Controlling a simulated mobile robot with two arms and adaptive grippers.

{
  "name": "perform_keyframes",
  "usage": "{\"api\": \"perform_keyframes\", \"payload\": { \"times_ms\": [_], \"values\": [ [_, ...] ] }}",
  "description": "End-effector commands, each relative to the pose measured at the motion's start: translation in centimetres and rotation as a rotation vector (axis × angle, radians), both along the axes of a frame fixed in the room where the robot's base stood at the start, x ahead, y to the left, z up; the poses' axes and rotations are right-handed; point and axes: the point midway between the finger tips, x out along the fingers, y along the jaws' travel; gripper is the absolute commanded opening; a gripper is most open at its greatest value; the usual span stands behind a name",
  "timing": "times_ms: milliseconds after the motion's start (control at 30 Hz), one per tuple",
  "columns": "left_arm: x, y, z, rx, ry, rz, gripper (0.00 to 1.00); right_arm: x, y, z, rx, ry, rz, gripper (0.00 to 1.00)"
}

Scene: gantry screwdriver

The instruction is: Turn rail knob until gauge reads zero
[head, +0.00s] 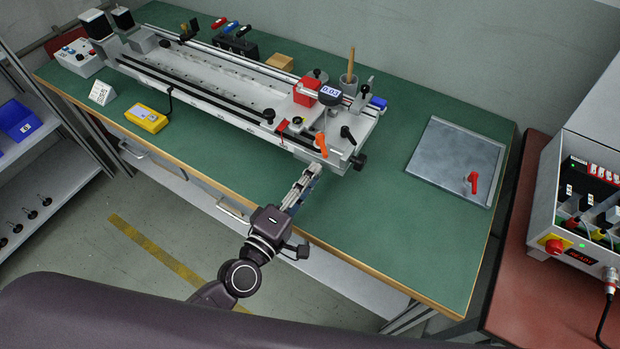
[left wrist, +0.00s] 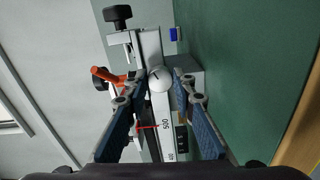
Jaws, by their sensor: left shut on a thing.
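The long grey rail unit (head: 225,98) lies across the green bench. Its small display gauge (head: 330,91) appears to read 0.03, though the digits are small. My left gripper (head: 312,171) reaches the front edge of the rail's right end. In the left wrist view, a pale round knob (left wrist: 161,79) with a dark line on its face sits between the two fingers of this gripper (left wrist: 159,86), which is shut on it. In the head view the gripper and rail end hide this knob. My right gripper is not in view.
An orange lever (head: 321,144) and a black knob (head: 358,161) stick out close to my left gripper. A metal plate (head: 455,160) with a red handle lies at the right. The bench between plate and rail is clear. A yellow handheld box (head: 146,118) lies in front of the rail.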

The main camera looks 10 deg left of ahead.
Motion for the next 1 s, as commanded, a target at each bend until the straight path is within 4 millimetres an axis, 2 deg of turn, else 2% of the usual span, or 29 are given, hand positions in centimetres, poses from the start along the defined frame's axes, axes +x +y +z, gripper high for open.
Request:
{"api": "perform_keyframes", "payload": {
  "times_ms": [200, 500, 1000],
  "values": [
    [0.01, 0.06, -0.11, -0.164, 0.069, 0.001, 0.00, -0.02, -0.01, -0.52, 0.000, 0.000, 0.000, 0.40],
    [0.04, 0.06, 0.01, -0.317, 0.131, 0.002, 0.00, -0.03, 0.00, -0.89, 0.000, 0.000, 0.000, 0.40],
    [0.02, 0.05, 0.03, -0.377, 0.157, 0.001, 0.00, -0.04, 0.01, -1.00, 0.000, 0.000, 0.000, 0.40]
  ]
}}
